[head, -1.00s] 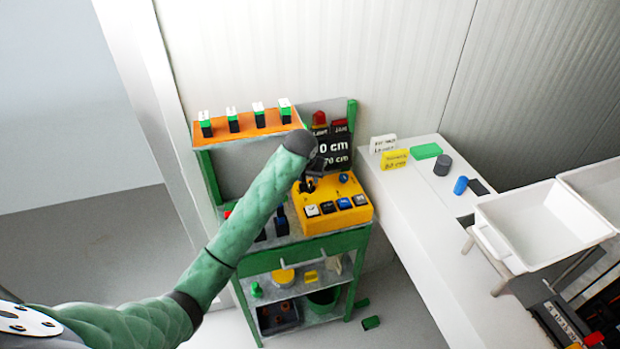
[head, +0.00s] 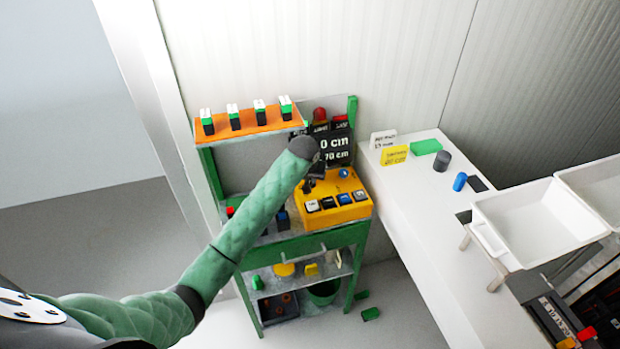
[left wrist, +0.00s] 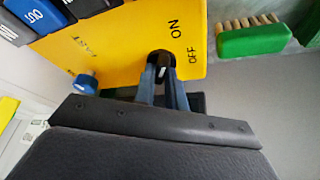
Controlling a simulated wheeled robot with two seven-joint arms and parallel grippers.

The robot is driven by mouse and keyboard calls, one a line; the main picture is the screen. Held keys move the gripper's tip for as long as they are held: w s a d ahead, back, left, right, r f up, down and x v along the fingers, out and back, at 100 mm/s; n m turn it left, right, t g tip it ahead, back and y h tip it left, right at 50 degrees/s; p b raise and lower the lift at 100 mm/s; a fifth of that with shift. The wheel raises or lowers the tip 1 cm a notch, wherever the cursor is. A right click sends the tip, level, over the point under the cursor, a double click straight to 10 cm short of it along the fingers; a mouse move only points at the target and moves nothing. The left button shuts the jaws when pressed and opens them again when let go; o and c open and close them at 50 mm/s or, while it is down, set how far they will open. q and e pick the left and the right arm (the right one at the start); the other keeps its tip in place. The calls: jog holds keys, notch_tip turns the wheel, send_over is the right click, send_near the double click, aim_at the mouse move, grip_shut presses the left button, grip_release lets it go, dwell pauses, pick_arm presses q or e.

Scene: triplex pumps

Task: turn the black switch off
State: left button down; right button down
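The black switch (left wrist: 162,66) sits on the yellow control box (left wrist: 125,40), between the printed ON and OFF labels in the left wrist view. My left gripper (left wrist: 163,88) reaches the switch, with one finger on each side of it. The fingers stand a little apart. I cannot tell whether they press on the switch, and they partly hide it. In the head view, the yellow box (head: 352,215) stands on the green cart, and my left gripper (head: 313,180) is at its back left, mostly hidden by my wrist. My right gripper is not in view.
A blue knob (left wrist: 86,84) and several push buttons (head: 328,202) are on the same box. A green brush (left wrist: 252,38) lies beside it. A dark display (head: 333,145) stands behind. An orange shelf (head: 245,135) is at the left, a white table (head: 415,215) at the right.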

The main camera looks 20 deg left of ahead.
pick_arm(q)
jog(key=shift+a+m+h, duration=0.1)
jog(key=shift+m+h, duration=0.5)
jog(key=shift+m, duration=0.9)
jog(key=c, duration=1.4)
grip_release()
jog(key=shift+s+r, duration=0.1)
jog(key=shift+c, duration=0.2)
